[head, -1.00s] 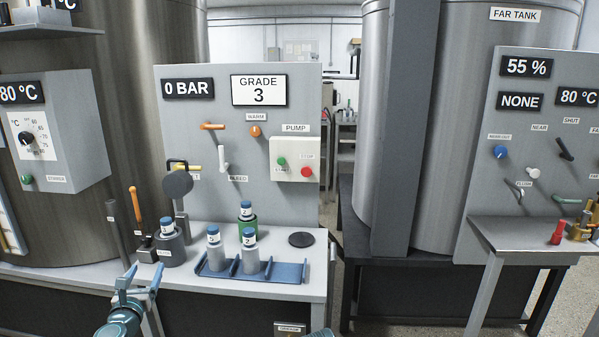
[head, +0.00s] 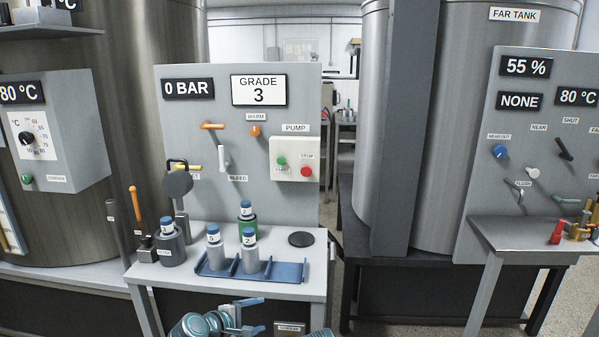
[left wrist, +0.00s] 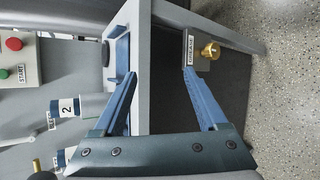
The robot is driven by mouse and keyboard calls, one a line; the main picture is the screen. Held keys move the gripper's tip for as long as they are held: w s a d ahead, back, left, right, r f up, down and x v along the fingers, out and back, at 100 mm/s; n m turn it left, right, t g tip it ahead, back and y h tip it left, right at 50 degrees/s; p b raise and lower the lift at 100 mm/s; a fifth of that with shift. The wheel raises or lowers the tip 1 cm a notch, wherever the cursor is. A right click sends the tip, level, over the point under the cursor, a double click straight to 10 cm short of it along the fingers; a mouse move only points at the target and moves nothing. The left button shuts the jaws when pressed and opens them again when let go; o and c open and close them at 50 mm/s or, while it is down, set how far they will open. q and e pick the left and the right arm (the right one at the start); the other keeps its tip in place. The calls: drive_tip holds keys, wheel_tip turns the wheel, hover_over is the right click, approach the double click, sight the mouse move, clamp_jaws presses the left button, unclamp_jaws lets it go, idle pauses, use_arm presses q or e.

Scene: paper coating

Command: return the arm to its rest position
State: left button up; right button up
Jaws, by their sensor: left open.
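My left gripper (head: 256,316) is low in the head view, in front of the bench's front edge and below the blue rack. Its two blue fingers are apart with nothing between them. The left wrist view shows the same open, empty fingers (left wrist: 160,76), with the bench edge and leg close by. A small teal piece at the bottom edge of the head view looks like part of my right arm; no right fingers show.
The bench (head: 300,262) carries a blue rack (head: 287,273) with bottles, a grey holder (head: 171,251) with a bottle, and a black disc (head: 301,239). A brass knob (left wrist: 210,51) sticks out below the bench top. Open floor (left wrist: 285,90) lies beyond.

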use_arm(q)
drive_tip(key=s+d+f+m+g+y, duration=0.3)
drive_tip(key=s+d+f+m+g, duration=0.5)
drive_tip(key=s+m, duration=0.35)
drive_tip(key=s+a+f+m+g+y, duration=0.25)
drive_tip(key=s+m+y, duration=0.25)
drive_tip(key=s+m, duration=0.3)
wheel_tip(320, 180, up, 18)
drive_tip(key=p, duration=1.8)
drive_tip(key=shift+w, duration=0.25)
drive_tip(key=shift+a+t, duration=0.1)
drive_tip(key=shift+t, duration=0.15)
